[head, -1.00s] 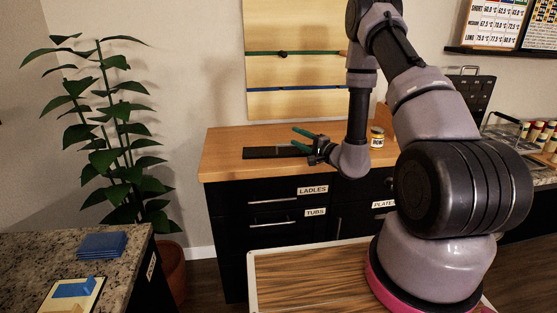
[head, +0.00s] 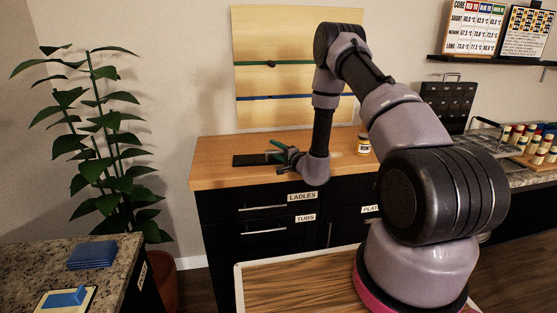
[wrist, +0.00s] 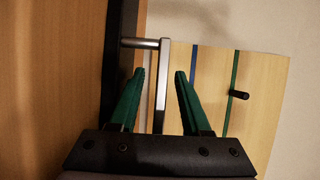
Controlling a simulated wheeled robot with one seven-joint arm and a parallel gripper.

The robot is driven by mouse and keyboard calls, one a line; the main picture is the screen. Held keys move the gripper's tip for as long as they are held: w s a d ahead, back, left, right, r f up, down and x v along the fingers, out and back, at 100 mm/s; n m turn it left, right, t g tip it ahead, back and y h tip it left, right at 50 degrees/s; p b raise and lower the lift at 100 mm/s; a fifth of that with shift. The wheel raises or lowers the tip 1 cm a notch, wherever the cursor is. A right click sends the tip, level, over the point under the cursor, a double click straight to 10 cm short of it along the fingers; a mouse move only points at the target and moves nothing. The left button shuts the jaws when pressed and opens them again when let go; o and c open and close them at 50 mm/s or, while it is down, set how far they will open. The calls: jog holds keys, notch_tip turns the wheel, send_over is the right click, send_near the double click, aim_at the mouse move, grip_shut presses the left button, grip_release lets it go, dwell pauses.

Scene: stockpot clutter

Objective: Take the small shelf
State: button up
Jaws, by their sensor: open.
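The small shelf appears to be the flat black piece (head: 250,160) lying on the wooden counter top. In the wrist view its dark edge (wrist: 112,75) runs upright at left, with a bright metal bar (wrist: 163,75) standing off it. My gripper (head: 280,150) is at the shelf's right end, low over the counter. In the wrist view my green fingers (wrist: 159,74) are open, and the bar shows in the gap between them. I cannot tell how far the bar is from the fingertips. Part of the shelf is hidden behind the gripper in the head view.
A wall board (head: 290,80) with green and blue strips and a peg is behind the counter (head: 225,178). A potted plant (head: 105,140) is left of the counter. Blue sheets (head: 92,254) lie on a stone worktop.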

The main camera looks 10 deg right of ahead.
jog(key=shift+w+a, duration=0.2)
jog(key=shift+w, duration=0.25)
grip_shut()
dwell(1.1)
